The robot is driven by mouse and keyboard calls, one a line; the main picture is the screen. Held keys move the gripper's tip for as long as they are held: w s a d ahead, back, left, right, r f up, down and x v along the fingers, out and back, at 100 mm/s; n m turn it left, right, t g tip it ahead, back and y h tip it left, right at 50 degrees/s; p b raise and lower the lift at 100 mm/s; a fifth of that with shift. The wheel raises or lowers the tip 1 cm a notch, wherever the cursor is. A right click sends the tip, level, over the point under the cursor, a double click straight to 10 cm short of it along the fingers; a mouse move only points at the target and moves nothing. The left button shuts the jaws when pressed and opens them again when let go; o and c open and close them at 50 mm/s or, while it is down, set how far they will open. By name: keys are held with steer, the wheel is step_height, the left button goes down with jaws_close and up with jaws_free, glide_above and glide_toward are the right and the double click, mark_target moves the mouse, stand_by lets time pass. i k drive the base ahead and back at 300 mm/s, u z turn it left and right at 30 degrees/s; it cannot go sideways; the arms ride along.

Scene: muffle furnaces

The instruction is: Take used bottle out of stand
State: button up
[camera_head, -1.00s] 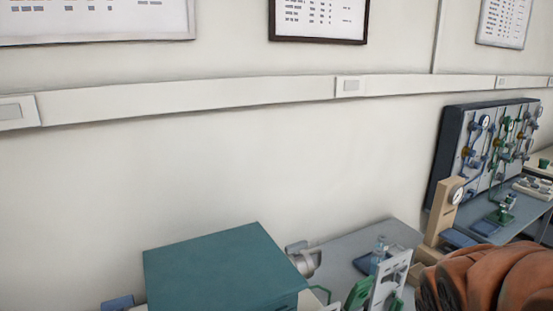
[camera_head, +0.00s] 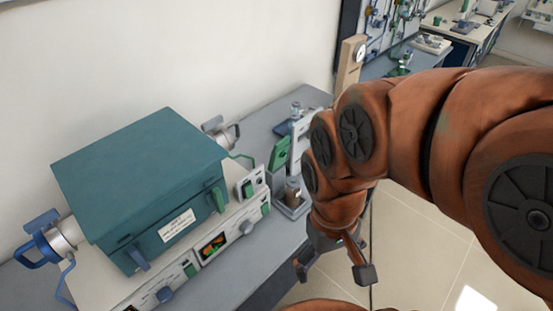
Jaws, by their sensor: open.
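A small dark bottle-like object (camera_head: 292,190) stands upright in a grey stand (camera_head: 291,211) on the bench, just left of my arm. It is small in the picture, and I cannot tell its markings. Another small clear bottle (camera_head: 296,109) stands further back on a dark blue base. My gripper (camera_head: 333,272) hangs below my orange arm, to the right of and nearer than the stand. Its two fingers are spread apart with nothing between them. It is apart from the bottle and stand.
A teal muffle furnace (camera_head: 140,175) on a white control base fills the bench's left side. A white panel with a green part (camera_head: 279,153) stands behind the stand. A gauge board (camera_head: 385,20) is at the back. Tiled floor (camera_head: 430,235) lies open to the right.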

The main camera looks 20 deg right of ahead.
mark_target(293, 188)
steer(key=u, duration=0.45)
steer(key=k, duration=1.05)
steer(key=u, duration=0.5)
steer(key=i, duration=0.65)
